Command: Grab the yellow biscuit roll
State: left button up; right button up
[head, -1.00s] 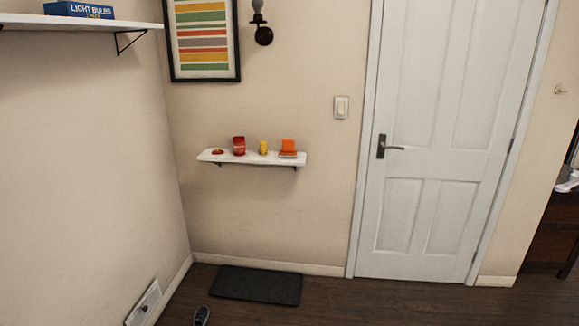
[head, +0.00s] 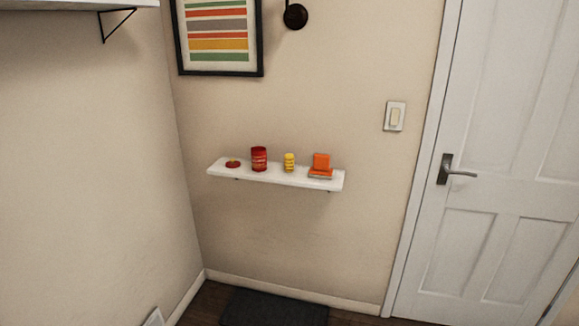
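The yellow biscuit roll (head: 289,162) stands upright on a narrow white wall shelf (head: 225,171), right of the shelf's middle. A red can-like item (head: 259,159) stands to its left, with a gap between them. An orange item (head: 321,162) stands to its right on a flat orange and pale base. Neither of my grippers is in the head view.
A white door (head: 490,180) with a dark handle (head: 446,170) is at the right. A dark mat (head: 273,309) lies on the floor below the shelf. A higher shelf (head: 80,4) juts from the left wall. The space before the small shelf looks clear.

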aim_at(288, 158)
jog(key=i+l, duration=0.7)
jog(key=i, duration=0.2)
jog(key=j+u, duration=0.05)
